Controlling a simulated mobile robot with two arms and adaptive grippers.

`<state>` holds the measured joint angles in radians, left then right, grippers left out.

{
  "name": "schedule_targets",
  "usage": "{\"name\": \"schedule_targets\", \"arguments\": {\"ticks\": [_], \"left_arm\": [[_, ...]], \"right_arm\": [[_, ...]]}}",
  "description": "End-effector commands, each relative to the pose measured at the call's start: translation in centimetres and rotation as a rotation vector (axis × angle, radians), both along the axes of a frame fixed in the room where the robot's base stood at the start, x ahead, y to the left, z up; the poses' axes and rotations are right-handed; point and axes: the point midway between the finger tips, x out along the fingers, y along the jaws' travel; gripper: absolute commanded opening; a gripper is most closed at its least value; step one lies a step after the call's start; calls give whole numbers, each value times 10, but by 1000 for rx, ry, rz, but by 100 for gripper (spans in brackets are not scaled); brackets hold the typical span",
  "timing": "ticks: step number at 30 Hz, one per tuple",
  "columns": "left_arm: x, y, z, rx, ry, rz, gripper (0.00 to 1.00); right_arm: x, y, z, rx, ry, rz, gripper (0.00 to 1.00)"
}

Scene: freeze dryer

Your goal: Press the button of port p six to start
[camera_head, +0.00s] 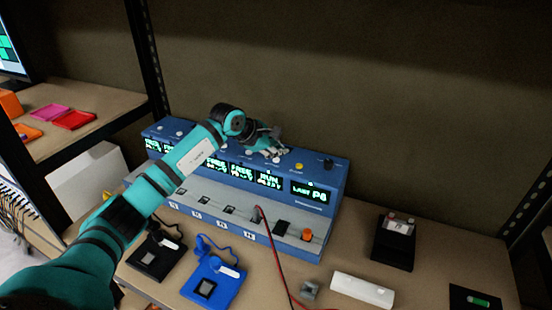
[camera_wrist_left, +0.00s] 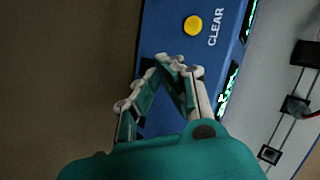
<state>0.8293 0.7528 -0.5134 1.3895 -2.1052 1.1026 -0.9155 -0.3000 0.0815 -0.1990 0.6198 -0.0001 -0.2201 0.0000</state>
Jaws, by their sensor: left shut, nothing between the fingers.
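The blue freeze dryer unit (camera_head: 325,180) stands on the bench with a row of green-lit displays and round buttons on its top. The far-right display (camera_head: 308,190) reads "LAST P6"; the one left of it (camera_head: 269,180) reads "RUN". My left gripper (camera_head: 280,156) is over the top of the unit, shut and empty, left of the yellow button (camera_head: 299,166). In the left wrist view, the shut fingertips (camera_wrist_left: 179,66) are just below the yellow button (camera_wrist_left: 193,25) marked "CLEAR". They hide the surface beneath, so contact cannot be told. My right gripper is not in view.
A black knob (camera_head: 328,162) stands at the unit's right end. A red cable (camera_head: 275,252) runs down in front. A blue pad (camera_head: 215,283), a white block (camera_head: 362,290) and a black box (camera_head: 394,242) lie on the bench. Shelf posts stand at both sides.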

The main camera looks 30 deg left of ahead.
Motion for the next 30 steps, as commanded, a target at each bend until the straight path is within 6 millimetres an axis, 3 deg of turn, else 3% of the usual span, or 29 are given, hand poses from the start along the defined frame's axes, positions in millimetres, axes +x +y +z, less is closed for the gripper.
{"name": "schedule_targets", "arguments": {"ticks": [19, 30], "left_arm": [[0, 0, 56, 0, -2, -1, 0], [0, 0, 60, -1, 0, -1, 0]], "right_arm": [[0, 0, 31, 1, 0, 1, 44], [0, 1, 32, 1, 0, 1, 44]]}}
